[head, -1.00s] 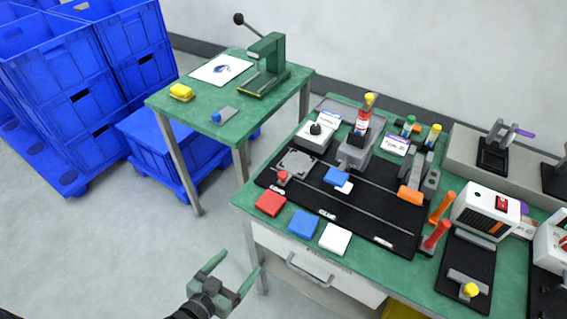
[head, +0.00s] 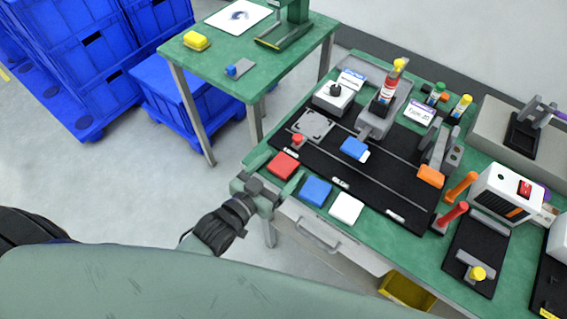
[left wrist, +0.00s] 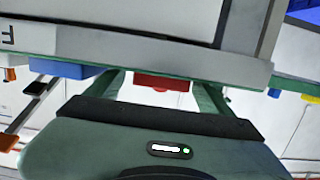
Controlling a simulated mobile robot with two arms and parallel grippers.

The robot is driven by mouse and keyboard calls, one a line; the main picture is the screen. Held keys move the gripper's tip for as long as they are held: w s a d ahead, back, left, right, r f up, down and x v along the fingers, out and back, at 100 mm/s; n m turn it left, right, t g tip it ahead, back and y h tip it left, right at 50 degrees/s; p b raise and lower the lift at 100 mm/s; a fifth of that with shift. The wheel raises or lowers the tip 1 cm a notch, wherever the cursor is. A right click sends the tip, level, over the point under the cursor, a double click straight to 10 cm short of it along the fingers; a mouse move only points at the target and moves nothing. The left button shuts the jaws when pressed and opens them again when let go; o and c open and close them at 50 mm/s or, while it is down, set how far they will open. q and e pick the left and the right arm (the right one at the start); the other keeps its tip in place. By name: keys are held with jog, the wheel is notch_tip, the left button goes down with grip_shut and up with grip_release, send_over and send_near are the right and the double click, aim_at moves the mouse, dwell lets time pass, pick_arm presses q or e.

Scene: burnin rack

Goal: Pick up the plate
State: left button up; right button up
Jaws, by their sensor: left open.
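A grey flat plate with cutouts (head: 314,125) lies on the black mat (head: 385,185) at the left part of the green bench. A red knob (head: 297,140) stands at its near left corner. My left gripper (head: 276,186) is at the bench's near left edge, beside the red block (head: 284,165) and short of the plate. Its jaws are open and hold nothing that I can see. In the left wrist view, the red block (left wrist: 166,83) shows beyond and between the two green fingers. I cannot make out the plate there. My right gripper is not in view.
A blue block (head: 316,191) and a white block (head: 347,207) lie along the front edge. A white box with a black knob (head: 334,96) and a grey fixture with a red bottle (head: 386,92) stand behind the plate. A second green table (head: 260,70) stands at left.

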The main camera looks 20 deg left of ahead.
aim_at(279, 168)
pick_arm(q)
jog(key=c, duration=1.2)
jog(key=shift+c, duration=1.2)
jog(key=shift+r, duration=0.1)
notch_tip(279, 168, up, 20)
jog(key=p, duration=0.2)
jog(key=shift+a+n+t+y, duration=0.25)
jog(key=shift+a+n+y, duration=0.75)
jog(key=shift+a+y, duration=0.45)
jog(key=shift+a+n+t+y, duration=0.25)
jog(key=shift+a+n+y, duration=0.75)
jog(key=shift+a+y, duration=0.4)
